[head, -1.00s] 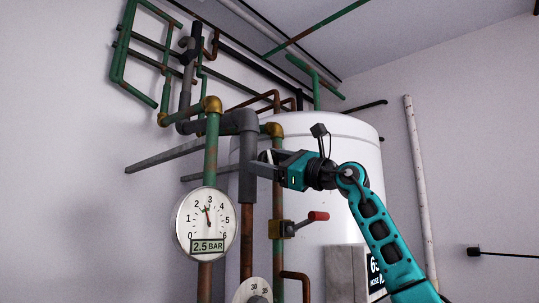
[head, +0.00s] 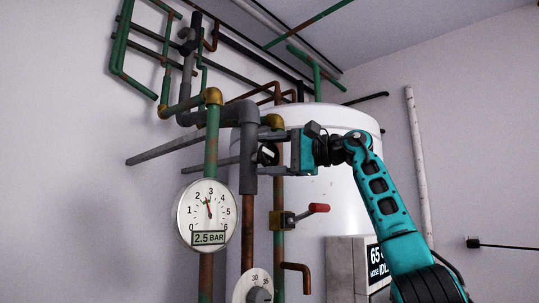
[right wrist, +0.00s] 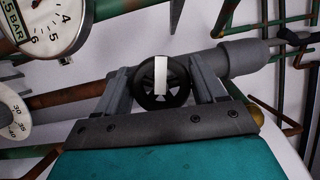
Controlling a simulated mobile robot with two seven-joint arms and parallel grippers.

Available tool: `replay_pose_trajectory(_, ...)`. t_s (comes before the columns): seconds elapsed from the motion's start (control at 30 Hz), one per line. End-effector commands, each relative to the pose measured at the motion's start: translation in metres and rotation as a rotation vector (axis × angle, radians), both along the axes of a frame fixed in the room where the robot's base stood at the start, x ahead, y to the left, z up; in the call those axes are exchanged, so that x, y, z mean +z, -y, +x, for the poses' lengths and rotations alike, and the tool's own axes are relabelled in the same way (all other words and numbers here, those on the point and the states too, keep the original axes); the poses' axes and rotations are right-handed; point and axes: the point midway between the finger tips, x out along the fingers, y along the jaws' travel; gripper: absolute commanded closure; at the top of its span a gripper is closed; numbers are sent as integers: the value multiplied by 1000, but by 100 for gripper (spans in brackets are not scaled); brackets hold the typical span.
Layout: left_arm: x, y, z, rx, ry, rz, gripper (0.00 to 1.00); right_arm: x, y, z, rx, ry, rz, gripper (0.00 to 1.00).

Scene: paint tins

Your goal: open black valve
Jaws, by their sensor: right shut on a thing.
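The black valve (head: 268,154) is a small round handwheel with a white bar across it, on the pipework in front of the white tank. In the right wrist view the black valve (right wrist: 176,97) shows its spokes, and its white bar stands upright in the picture. My right gripper (head: 262,152) reaches it from the right, one finger above and one below. In the right wrist view the fingers of my right gripper (right wrist: 162,80) lie on both sides of the wheel and are shut on it. My left gripper is not in view.
A pressure gauge (head: 208,214) reading about 2.5 bar hangs left of the valve. A red-handled lever valve (head: 318,208) is below my right gripper. A grey vertical pipe (head: 248,160) runs close to the fingertips. A grey box with a display (head: 347,266) stands lower right.

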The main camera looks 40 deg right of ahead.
Motion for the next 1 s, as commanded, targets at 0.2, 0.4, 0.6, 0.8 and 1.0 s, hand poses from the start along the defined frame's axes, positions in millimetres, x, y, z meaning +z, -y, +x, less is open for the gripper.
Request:
replay_pose_trajectory(0.2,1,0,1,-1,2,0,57,0,0,0,-2,13,-144,61)
replay_pose_trajectory(0.4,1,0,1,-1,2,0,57,0,0,0,-2,20,-225,61)
replay_pose_trajectory(0.6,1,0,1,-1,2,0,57,-1,1,0,-3,22,-262,61)
replay_pose_trajectory(0.8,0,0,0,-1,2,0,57,-1,1,0,-3,24,-272,61)
replay_pose_trajectory(1.0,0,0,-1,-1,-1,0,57,-1,1,0,-3,25,-271,61)
